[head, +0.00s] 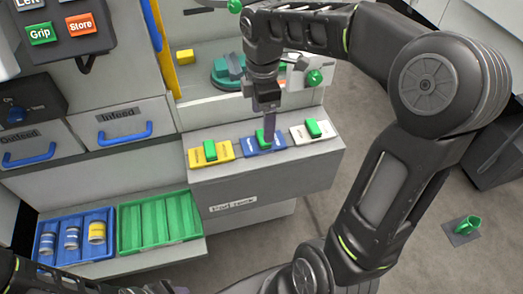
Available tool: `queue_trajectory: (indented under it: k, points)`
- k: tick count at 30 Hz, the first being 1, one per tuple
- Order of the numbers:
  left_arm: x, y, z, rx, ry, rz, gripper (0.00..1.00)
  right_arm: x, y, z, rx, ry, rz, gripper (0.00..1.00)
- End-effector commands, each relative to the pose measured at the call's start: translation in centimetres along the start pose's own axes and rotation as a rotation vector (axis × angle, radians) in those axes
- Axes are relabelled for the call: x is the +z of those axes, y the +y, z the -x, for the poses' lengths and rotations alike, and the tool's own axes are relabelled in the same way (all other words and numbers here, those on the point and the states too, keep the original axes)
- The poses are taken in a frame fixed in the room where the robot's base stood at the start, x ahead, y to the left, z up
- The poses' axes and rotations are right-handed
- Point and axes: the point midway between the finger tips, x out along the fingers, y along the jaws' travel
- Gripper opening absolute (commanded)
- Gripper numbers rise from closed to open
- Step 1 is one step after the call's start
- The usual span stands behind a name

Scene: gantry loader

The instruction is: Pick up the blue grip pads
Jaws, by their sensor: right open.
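The blue grip pads (251,147) sit in the middle of a row on the grey ledge. They are a flat blue piece with a green block on top. My right gripper (268,134) points down at the green block from above, with its fingers seen nearly edge-on. Its fingers are open and overlap the block in the picture; I cannot tell whether they touch it. The fingers hide part of the block. My left gripper is not in view.
Yellow pads (222,154) lie left of the blue ones and white pads (326,134) lie right, close by. Below left are a blue tray (73,274) with several cylinders and an empty green tray (158,222). A green holder (467,226) stands on the floor right.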

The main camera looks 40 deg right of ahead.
Motion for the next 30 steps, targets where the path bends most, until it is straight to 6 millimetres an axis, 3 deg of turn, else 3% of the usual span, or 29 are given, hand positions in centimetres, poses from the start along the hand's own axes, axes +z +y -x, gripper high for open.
queue_trajectory:
  k: [9, 20, 30]
  points:
    - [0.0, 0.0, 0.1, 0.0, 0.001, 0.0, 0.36, 0.0, 0.0, -2.6, -0.002, 0.0, 0.0, 0.82]
    - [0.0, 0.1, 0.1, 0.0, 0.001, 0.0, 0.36, 0.1, 0.0, -3.0, -0.002, 0.0, 0.0, 0.82]
    - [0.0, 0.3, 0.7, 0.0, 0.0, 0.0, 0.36, 0.3, 0.1, -7.4, -0.003, -0.001, 0.0, 0.82]
